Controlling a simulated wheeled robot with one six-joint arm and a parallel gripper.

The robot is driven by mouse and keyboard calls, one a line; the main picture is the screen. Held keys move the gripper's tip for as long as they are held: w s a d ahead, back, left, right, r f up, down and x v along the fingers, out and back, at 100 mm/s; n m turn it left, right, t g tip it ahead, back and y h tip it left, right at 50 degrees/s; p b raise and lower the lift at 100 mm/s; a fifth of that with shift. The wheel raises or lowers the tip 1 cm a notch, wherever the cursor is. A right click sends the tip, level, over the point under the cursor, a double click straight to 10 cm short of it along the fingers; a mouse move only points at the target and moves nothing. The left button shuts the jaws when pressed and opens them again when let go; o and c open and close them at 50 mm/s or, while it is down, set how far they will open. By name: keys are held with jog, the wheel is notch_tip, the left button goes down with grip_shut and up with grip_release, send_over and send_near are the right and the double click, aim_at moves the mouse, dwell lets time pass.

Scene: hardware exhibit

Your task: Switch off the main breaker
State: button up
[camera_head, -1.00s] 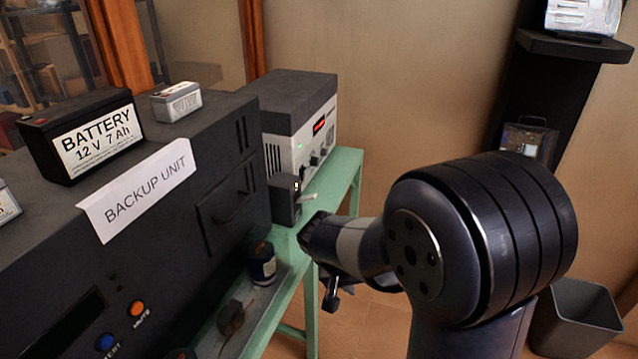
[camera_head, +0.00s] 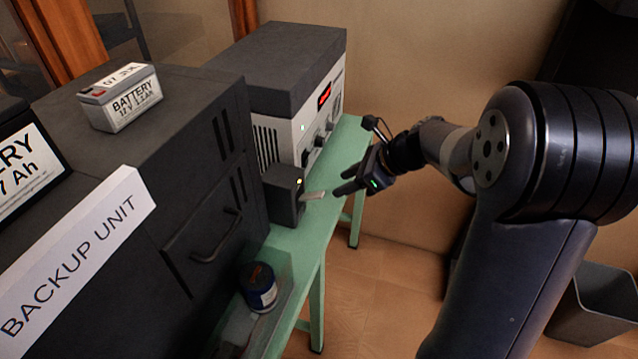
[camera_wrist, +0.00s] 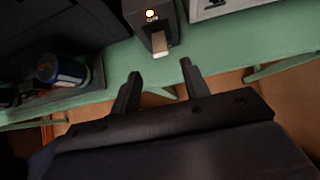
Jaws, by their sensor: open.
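The breaker is a small dark box (camera_head: 284,194) with a lit indicator, standing on the green bench beside the backup unit. Its pale lever (camera_head: 313,195) sticks out from the front toward my gripper. In the wrist view the box (camera_wrist: 152,12) is at the top and the lever (camera_wrist: 159,43) points down toward the gap between my fingers. My gripper (camera_head: 341,182) is open and empty, just right of the lever and apart from it. Its two fingers also show in the wrist view (camera_wrist: 160,82), with the lever tip beyond them.
The dark backup unit (camera_head: 190,140) with its handle fills the left. A grey power supply (camera_head: 318,110) with a red display stands behind the breaker. A blue-labelled jar (camera_head: 260,288) is on the green bench (camera_head: 301,250). A grey bin (camera_head: 590,310) stands at the lower right.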

aim_at(322, 193)
jog(key=x, duration=1)
jog(key=shift+w+a+f, duration=0.1)
jog(key=shift+a+f, duration=0.1)
jog(key=shift+a, duration=0.05)
grip_shut()
